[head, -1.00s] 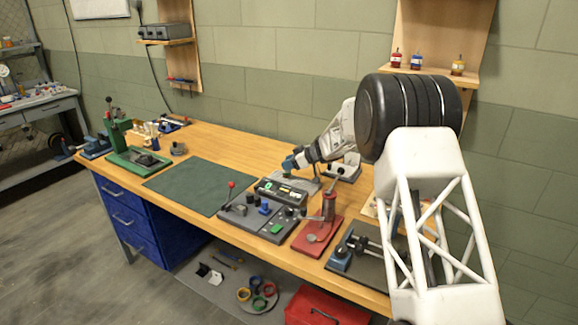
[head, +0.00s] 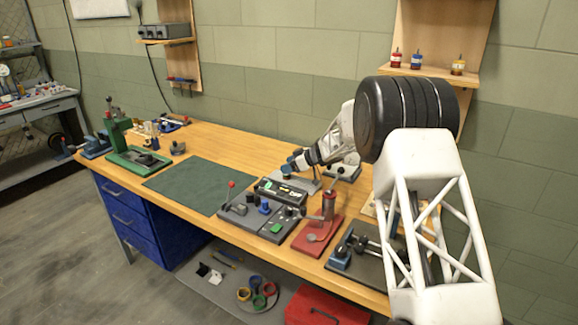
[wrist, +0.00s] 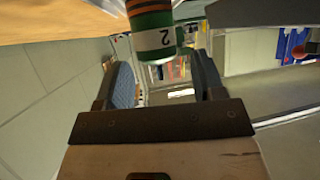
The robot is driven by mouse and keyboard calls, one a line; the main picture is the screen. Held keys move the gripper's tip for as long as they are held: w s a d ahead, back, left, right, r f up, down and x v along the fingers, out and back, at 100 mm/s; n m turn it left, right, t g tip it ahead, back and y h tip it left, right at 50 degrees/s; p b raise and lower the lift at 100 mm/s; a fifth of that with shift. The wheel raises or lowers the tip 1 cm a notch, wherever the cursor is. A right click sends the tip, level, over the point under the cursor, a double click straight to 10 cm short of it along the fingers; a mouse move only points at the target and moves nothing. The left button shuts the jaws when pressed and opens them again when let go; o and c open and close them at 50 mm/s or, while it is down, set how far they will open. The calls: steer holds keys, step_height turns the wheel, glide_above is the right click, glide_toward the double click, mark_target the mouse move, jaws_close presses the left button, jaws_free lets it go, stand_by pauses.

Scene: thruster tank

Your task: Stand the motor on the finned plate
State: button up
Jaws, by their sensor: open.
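My gripper (head: 291,165) is at the back of the bench, low over a grey plate (head: 306,185), which appears to be the finned plate; its fins are too small to make out. In the wrist view my two fingers (wrist: 165,82) are spread apart. A banded green, white and orange cylinder marked "2" (wrist: 152,32), apparently the motor, shows at the top, toward the gap between the fingers. I see no finger closed on it. In the head view it is small and partly hidden by my gripper, so I cannot tell whether its base rests fully on the plate.
A control panel (head: 262,212) with a red-knobbed lever and a red-based press (head: 318,236) stand in front of my gripper. A green mat (head: 200,184) lies clear to the left. Red, blue and yellow labelled cylinders stand on the wall shelf (head: 432,73).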

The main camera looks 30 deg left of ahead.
steer(key=shift+r, duration=0.2)
steer(key=v, duration=1.2)
stand_by(0.5)
